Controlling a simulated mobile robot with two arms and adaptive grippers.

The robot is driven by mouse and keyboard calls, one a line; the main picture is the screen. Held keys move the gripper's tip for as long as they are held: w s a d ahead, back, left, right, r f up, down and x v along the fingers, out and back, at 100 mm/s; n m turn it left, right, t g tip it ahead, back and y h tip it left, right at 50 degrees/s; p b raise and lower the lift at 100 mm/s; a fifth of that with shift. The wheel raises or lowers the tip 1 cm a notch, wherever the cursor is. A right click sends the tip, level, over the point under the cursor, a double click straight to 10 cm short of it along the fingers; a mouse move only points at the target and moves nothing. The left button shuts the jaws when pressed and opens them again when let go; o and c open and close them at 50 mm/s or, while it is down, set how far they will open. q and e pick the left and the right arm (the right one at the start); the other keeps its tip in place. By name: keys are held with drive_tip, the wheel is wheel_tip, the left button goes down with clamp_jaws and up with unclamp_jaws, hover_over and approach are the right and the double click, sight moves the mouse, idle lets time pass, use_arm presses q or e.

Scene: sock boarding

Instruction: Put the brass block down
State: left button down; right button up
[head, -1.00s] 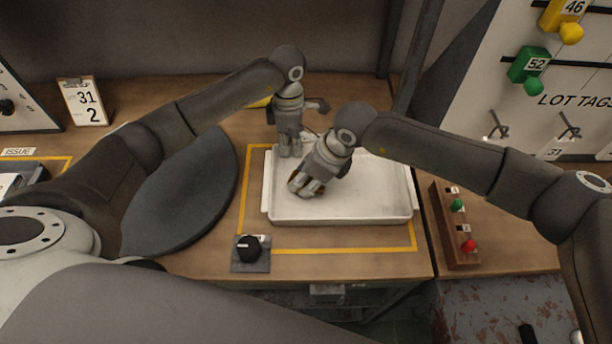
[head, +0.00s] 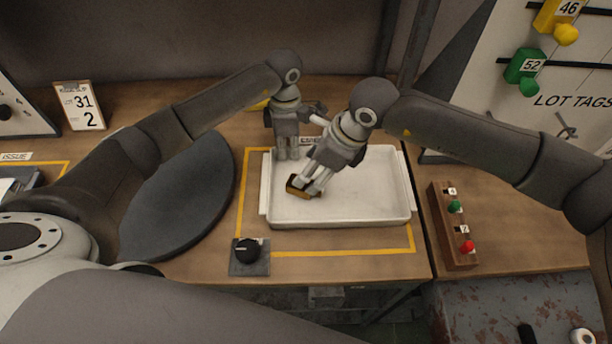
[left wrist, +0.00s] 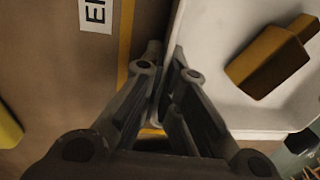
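The brass block (head: 296,187) is at the left part of the white tray (head: 345,221), tilted in the picture. It also shows in the left wrist view (left wrist: 265,66), with a narrower part at its upper right. My right gripper (head: 315,187) reaches down from the upper right, its fingers close together on the right part of the block and hiding some of it. I cannot tell whether the block touches the tray floor. My left gripper (head: 288,156) points down at the tray's back left corner, empty, its fingers together in the left wrist view (left wrist: 166,58).
A dark round plate (head: 180,200) lies left of the tray. A black knob (head: 247,250) sits at the front, near the yellow outline. A wooden button box (head: 452,225) stands to the right. The right half of the tray is clear.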

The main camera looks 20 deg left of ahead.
drive_tip(key=v, duration=0.5)
drive_tip(key=shift+d+r, duration=0.1)
drive_tip(key=shift+r, duration=0.3)
use_arm(q)
drive_tip(key=c, duration=1.6)
unclamp_jaws()
drive_tip(key=shift+o, duration=0.2)
drive_tip(key=shift+r, duration=0.15)
